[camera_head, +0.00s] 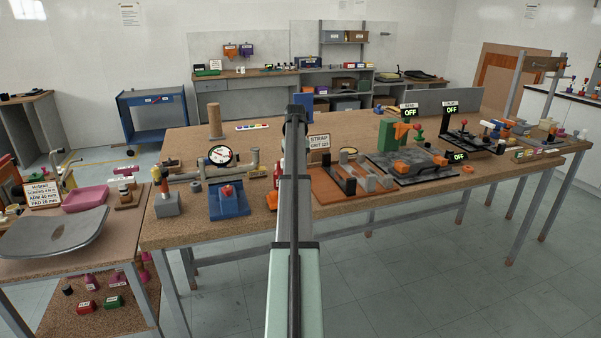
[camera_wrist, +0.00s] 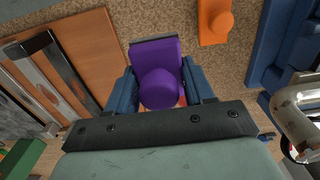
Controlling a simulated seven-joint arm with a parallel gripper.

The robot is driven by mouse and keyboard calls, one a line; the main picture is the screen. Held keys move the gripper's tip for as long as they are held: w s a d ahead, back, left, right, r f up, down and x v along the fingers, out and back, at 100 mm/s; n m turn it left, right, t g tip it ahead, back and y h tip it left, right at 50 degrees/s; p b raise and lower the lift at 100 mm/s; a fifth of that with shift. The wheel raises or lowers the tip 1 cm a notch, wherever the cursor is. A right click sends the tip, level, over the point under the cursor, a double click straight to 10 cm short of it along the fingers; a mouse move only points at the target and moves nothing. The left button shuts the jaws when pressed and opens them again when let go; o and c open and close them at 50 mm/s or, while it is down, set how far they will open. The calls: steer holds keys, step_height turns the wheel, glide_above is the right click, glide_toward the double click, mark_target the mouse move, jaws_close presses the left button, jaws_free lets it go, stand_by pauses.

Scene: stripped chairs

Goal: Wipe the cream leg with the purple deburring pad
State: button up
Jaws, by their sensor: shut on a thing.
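The purple deburring pad (camera_wrist: 158,88) is in the wrist view, a flat plate with a round knob. My gripper (camera_wrist: 160,92) is shut on it, with a blue finger on each side of the knob. The pad is over the cork-topped bench, near an orange block with a knob (camera_wrist: 214,20); I cannot tell its height. In the head view my arm hides the gripper and pad. I cannot pick out a cream leg with certainty. A pale, shiny curved tube (camera_wrist: 300,112) is at the right of the wrist view, apart from the pad.
The bench (camera_head: 395,210) is crowded. A brown board with grey bars (camera_head: 352,183) is right of my arm, beside a green block (camera_head: 395,135). A dial gauge (camera_head: 220,155) and a blue block (camera_head: 228,203) are left. The bench's back middle has free room.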

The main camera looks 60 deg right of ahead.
steer(key=w+a+r, duration=0.2)
steer(key=w+r, duration=0.6)
steer(key=r, duration=0.1)
steer(key=w+a+r, duration=0.2)
steer(key=w+r, duration=0.6)
step_height(320, 180, down, 8)
steer(key=shift+s+r, duration=0.15)
steer(key=shift+r, duration=0.1)
steer(key=shift+s+a+f, duration=0.1)
steer(key=shift+s+a, duration=1.25)
steer(key=shift+s, duration=0.05)
steer(key=shift+c, duration=0.3)
step_height(320, 180, up, 8)
steer(key=w+d, duration=0.3)
